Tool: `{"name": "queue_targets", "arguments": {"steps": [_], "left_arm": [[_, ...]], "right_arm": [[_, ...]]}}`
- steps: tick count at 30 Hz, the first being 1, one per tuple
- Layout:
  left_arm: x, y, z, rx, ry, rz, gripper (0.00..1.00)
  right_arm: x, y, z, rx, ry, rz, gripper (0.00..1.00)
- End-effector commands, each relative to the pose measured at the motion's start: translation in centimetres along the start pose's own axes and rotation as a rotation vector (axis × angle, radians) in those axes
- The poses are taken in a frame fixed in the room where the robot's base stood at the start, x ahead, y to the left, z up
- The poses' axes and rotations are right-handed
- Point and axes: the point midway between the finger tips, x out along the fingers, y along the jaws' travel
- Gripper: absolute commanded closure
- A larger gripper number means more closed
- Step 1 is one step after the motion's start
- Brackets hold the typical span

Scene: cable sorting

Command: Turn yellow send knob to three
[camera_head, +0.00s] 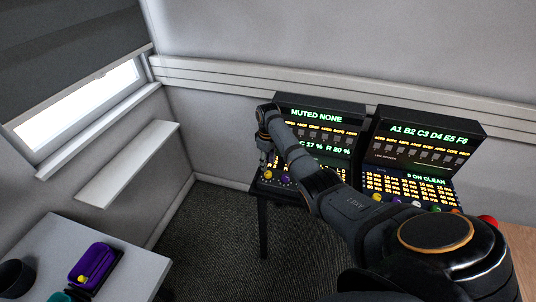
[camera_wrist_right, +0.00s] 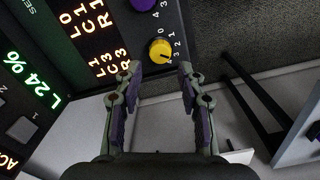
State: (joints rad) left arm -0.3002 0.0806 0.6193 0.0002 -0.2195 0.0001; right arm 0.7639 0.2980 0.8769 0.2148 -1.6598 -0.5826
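The yellow knob (camera_wrist_right: 161,50) sits on the left console's dark panel, with small digits printed beside it and a dark pointer line on its face. I cannot tell for sure which digit the pointer is at. It also shows in the head view (camera_head: 268,174), at the console's left front. My right gripper (camera_wrist_right: 161,78) is open and empty, its two fingertips just short of the yellow knob and on either side of it, apart from it as far as I can see. In the head view the right gripper (camera_head: 265,155) hangs over the console's left edge. My left gripper is not in view.
A purple knob (camera_wrist_right: 143,4) is close to the yellow one. The left console's screen (camera_head: 316,117) reads "MUTED NONE". A second console (camera_head: 425,130) stands to the right, with a red button (camera_head: 488,221). A white table (camera_head: 130,262) with a purple device (camera_head: 93,262) is at lower left.

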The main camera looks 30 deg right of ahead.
Motion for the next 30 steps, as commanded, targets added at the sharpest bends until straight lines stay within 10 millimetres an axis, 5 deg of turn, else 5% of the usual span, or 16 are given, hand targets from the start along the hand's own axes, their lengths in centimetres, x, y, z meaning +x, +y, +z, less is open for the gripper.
{"name": "queue_targets", "arguments": {"steps": [6, 10, 26, 30], "left_arm": [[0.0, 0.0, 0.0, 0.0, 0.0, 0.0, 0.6], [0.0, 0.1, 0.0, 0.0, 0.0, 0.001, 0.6], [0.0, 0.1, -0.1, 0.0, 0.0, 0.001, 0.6], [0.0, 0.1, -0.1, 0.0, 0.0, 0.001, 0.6]], "right_arm": [[-4.6, 0.1, 0.0, 0.0, 0.001, 0.001, 0.6], [-5.9, 0.0, 0.0, 0.001, 0.0, 0.0, 0.6], [-6.2, 0.0, 0.0, 0.0, -0.001, -0.001, 0.6], [-5.0, -0.7, 0.5, 0.003, -0.003, 0.014, 0.6]]}}
